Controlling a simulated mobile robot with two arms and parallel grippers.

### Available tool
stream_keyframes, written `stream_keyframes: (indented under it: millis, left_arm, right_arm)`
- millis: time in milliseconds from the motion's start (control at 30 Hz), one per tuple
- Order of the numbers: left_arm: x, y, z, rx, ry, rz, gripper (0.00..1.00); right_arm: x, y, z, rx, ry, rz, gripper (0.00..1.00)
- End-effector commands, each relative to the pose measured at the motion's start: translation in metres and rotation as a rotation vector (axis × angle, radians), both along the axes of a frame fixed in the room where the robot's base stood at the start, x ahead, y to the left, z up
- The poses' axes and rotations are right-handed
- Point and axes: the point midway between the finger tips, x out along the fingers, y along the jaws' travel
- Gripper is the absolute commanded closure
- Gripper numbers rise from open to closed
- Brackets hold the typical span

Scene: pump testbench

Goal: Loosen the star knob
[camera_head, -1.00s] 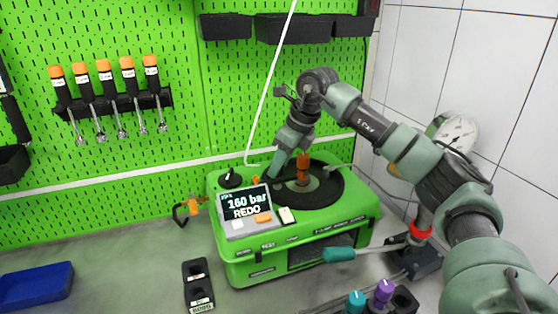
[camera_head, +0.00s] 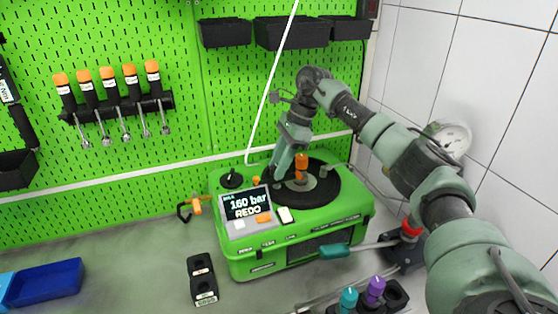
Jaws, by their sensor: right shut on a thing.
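The green pump testbench (camera_head: 300,225) stands on the grey bench, with a black disc (camera_head: 325,190) and an orange post (camera_head: 301,166) on top. Its tilted display (camera_head: 245,203) reads 160 bar and REDO. My right arm reaches over from the right. My right gripper (camera_head: 269,175) points down at the top of the testbench, left of the orange post and behind the display. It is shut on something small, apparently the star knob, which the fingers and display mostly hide. My left gripper is not in view.
A black dial knob (camera_head: 232,180) is left of my gripper. A teal-handled lever (camera_head: 336,250) sticks out in front. Teal (camera_head: 348,298) and purple (camera_head: 375,288) knobs stand at the front. A gauge (camera_head: 452,138) is behind my arm.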

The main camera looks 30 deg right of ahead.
Motion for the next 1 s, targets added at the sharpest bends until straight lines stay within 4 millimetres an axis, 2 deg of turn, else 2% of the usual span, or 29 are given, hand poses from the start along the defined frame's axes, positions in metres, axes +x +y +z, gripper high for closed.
stream_keyframes:
  millis: [667, 700, 767, 800, 1000]
  left_arm:
    - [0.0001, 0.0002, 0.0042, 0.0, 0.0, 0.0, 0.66]
    - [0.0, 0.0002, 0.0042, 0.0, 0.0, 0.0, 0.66]
    - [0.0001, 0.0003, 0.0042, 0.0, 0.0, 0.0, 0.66]
    - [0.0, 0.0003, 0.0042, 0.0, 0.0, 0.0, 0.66]
    - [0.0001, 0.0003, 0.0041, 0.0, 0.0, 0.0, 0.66]
  right_arm:
    - [0.0011, -0.0005, 0.0015, -0.001, -0.004, 0.068, 1.0]
    - [0.0011, -0.0004, 0.0016, 0.0, -0.005, 0.068, 0.65]
    - [0.0011, -0.0005, 0.0014, -0.001, -0.004, 0.068, 0.48]
    - [0.001, -0.0004, 0.0014, -0.001, -0.004, 0.068, 0.45]
    - [0.0007, -0.0004, 0.0006, 0.0, -0.002, 0.067, 0.45]
